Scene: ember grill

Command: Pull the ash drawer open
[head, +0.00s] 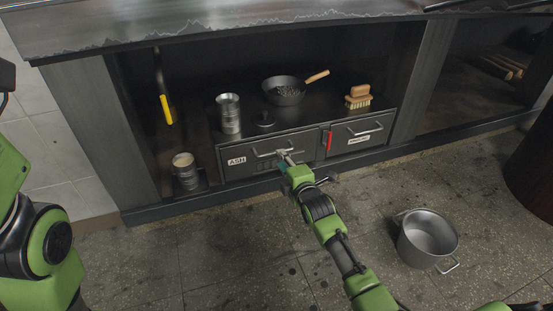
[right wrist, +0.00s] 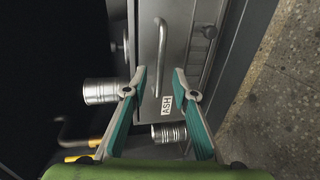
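The ash drawer (head: 237,169) is a dark metal front with a white ASH label, low in the cabinet. It appears closed, flush with its surround. Its bar handle (head: 265,154) also shows in the right wrist view (right wrist: 161,50). My right gripper (head: 284,154) is at the handle in the head view. In the right wrist view its two teal-backed fingers (right wrist: 160,72) are spread, with the handle's near end between the tips. I cannot tell whether either finger touches it. My left arm shows at the left edge, but its gripper is not visible.
A second drawer (head: 345,140) with a red tag (head: 329,140) beside it is to the right. A can (head: 229,114), pan (head: 284,92) and brush (head: 358,97) stand above the drawers. Another can (head: 186,170) is left. A pot (head: 428,238) sits on the floor at right.

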